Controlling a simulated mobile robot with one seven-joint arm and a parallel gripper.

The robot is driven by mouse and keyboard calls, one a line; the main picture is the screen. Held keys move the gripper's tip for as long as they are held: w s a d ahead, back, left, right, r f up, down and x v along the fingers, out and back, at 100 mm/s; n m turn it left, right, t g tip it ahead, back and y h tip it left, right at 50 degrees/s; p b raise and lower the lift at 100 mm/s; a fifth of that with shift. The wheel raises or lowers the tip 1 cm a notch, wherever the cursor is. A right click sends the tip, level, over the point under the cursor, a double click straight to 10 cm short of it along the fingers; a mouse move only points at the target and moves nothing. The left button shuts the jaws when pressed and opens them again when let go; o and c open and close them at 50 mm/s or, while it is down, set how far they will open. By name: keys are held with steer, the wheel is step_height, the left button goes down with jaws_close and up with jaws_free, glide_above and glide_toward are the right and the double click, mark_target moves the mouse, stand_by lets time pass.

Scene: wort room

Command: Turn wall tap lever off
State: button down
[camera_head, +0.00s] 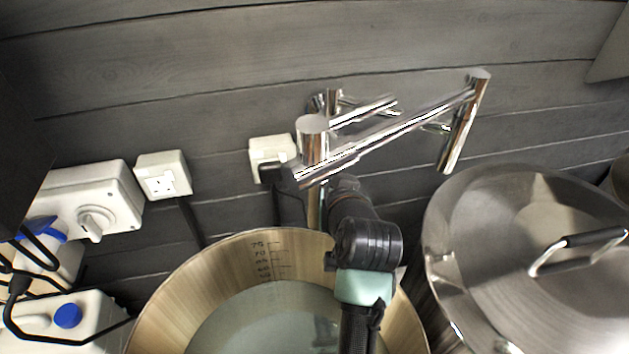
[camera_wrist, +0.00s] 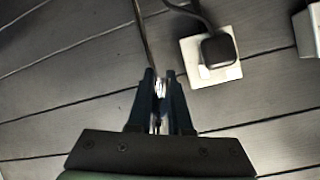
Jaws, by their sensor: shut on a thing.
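The chrome wall tap (camera_head: 385,132) is on the grey plank wall, with a long swivel arm reaching right to a downward spout (camera_head: 462,122). A short chrome bar (camera_head: 364,110) sits behind the long arm. My arm rises in front of the pot, and in the head view my gripper is hidden below and behind the tap's left end. In the wrist view my gripper (camera_wrist: 161,76) is shut on a narrow shiny metal piece (camera_wrist: 160,89), which looks like the tap lever. Most of that piece is hidden between the fingers, so its angle cannot be told.
A large open pot (camera_head: 170,290) with a marked inner wall holds liquid below the tap. A lidded steel pot (camera_head: 500,235) stands close on the right. A wall socket with a black plug (camera_wrist: 218,50) is near my gripper.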

steer(key=shift+w+d+f+n+t+h+b, duration=0.1)
steer(key=shift+w+d+n+t+h+b, duration=0.1)
steer(key=shift+d+n+h+b, duration=0.3)
steer(key=shift+w+d+n+t+h+b, duration=0.1)
steer(key=shift+d+n+t+h+b, duration=0.1)
steer(key=shift+d+n+h, duration=0.5)
steer(key=shift+d, duration=0.2)
steer(key=c, duration=0.8)
jaws_free()
steer(key=shift+c, duration=0.2)
steer(key=shift+s, duration=0.1)
steer(key=p+v, duration=0.7)
steer(key=v, duration=0.6)
steer(key=shift+p, duration=0.3)
